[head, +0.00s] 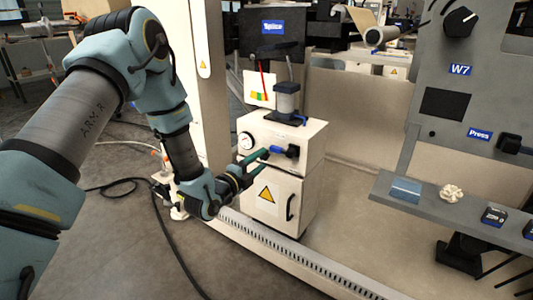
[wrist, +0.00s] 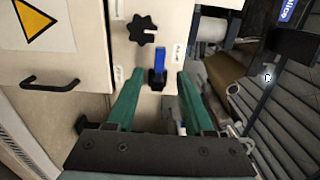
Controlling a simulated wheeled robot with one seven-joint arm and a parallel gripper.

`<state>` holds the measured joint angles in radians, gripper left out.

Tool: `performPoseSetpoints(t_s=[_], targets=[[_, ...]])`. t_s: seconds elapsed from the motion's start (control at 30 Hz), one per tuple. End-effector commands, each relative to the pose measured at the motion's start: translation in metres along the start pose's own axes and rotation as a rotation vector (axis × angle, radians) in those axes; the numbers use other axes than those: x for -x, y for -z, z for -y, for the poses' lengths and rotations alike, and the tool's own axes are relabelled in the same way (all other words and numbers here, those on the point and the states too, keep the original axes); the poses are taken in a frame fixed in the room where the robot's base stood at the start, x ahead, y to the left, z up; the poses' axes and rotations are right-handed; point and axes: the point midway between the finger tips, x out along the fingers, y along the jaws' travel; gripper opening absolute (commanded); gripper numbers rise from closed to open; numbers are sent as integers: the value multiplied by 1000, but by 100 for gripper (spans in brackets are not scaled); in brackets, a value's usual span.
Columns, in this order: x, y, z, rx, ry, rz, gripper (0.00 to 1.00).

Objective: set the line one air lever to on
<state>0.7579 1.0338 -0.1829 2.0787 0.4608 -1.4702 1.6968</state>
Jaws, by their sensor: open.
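The air lever is a small blue handle on a black base. In the head view the blue lever (head: 278,149) is on the front of a cream cabinet (head: 313,150), and in the wrist view the lever (wrist: 159,64) lies ahead, between my fingertips. My gripper (head: 265,158) is open, with green fingers pointing at the cabinet front. In the wrist view the gripper (wrist: 160,73) has a finger on each side of the lever, with gaps visible. I cannot tell how deep the fingers reach. Small labels beside the lever are unreadable.
A black star knob (wrist: 141,30) is close to the lever. A pressure gauge (head: 246,141) is left of it. A cabinet door with a yellow warning triangle (head: 266,194) and a black handle (head: 290,207) is below. A grey shelf (head: 460,210) with small items stands right.

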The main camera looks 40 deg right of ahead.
Motion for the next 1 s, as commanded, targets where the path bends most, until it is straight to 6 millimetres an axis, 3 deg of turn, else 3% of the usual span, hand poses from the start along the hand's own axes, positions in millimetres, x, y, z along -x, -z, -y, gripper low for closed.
performPoseSetpoints(t_s=[0.2, 0.4, 0.8, 1.0], targets=[[-42, -1, 0, 1, 1, 2, 52], [-66, -1, 0, 1, -1, 1, 52], [-74, -1, 0, 1, -2, 2, 52], [-74, -1, 0, 1, -2, 2, 31]])
